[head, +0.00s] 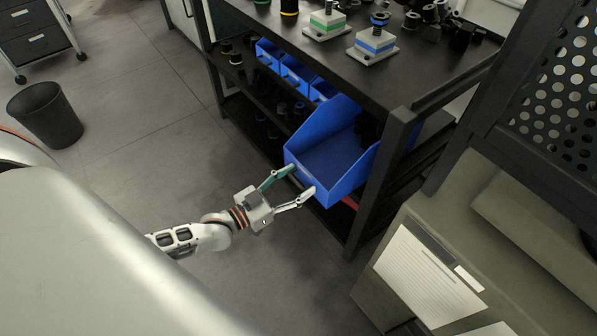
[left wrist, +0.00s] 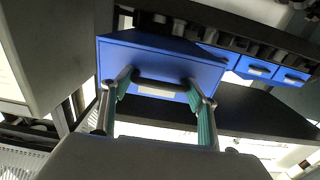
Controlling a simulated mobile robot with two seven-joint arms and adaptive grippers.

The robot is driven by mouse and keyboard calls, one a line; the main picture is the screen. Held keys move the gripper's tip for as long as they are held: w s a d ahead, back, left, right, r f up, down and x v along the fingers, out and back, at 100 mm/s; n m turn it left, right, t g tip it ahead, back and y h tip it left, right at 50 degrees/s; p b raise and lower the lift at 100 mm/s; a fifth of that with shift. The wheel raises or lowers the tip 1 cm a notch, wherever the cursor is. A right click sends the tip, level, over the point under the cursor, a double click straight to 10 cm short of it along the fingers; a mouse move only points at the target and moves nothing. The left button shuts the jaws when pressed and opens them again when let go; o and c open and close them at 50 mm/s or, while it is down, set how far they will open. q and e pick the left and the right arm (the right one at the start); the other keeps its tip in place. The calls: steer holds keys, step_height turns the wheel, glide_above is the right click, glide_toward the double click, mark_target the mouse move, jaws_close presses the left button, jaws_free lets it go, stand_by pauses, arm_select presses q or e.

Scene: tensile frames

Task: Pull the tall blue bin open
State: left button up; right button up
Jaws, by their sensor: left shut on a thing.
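The tall blue bin (head: 335,165) sticks out from the front of a black shelf unit in the head view, its inside partly visible. Its front face with a dark handle fills the middle of the left wrist view (left wrist: 118,62). My left gripper (head: 302,180) is at the bin's front face, with its two fingers either side of the handle. It is shut on the handle; in the left wrist view the fingers (left wrist: 158,92) reach to the handle's two ends. Dark objects sit at the back of the bin. My right gripper is not in view.
Smaller blue bins (head: 297,74) stand in a row beside the tall bin on the shelf. The black bench top (head: 420,70) holds several small parts. A grey cabinet (head: 520,260) stands at the right. A black waste basket (head: 45,115) is at the left, with open floor between.

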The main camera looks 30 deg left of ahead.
arm_select(q)
steer(key=shift+f, duration=0.15)
steer(key=o, duration=1.6)
steer(key=v, duration=1.2)
